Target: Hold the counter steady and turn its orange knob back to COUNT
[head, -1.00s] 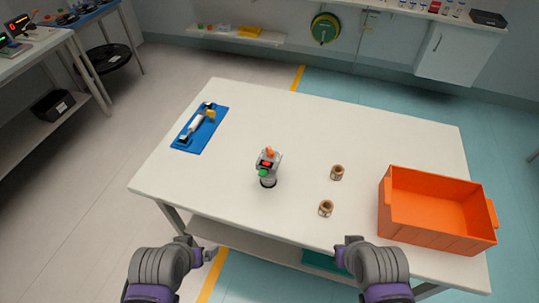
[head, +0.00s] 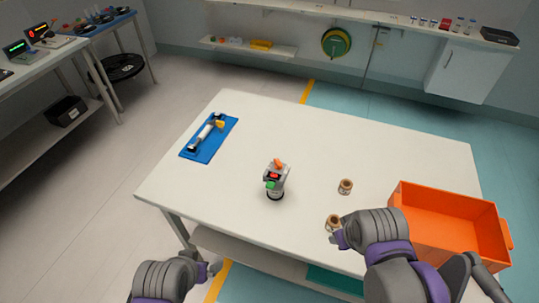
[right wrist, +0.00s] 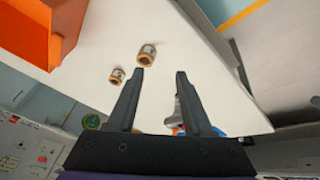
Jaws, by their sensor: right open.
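The counter (head: 275,184) stands upright near the middle of the white table, a small grey device with a red display and a green part. Its orange knob (head: 279,163) is on top; its setting is too small to read. My right gripper (head: 335,238) is at the table's front edge, beside the nearer brown spool and to the right of the counter, apart from it. In the right wrist view it is open (right wrist: 160,75) with nothing between its fingers. My left gripper (head: 213,270) is below the table's front edge, away from the counter; its finger gap is unclear.
Two brown spools (head: 345,186) (head: 333,222) stand right of the counter. An orange crate (head: 450,235) sits at the table's right end. A blue mat (head: 197,152) with a tool lies at the left. The tabletop around the counter is clear.

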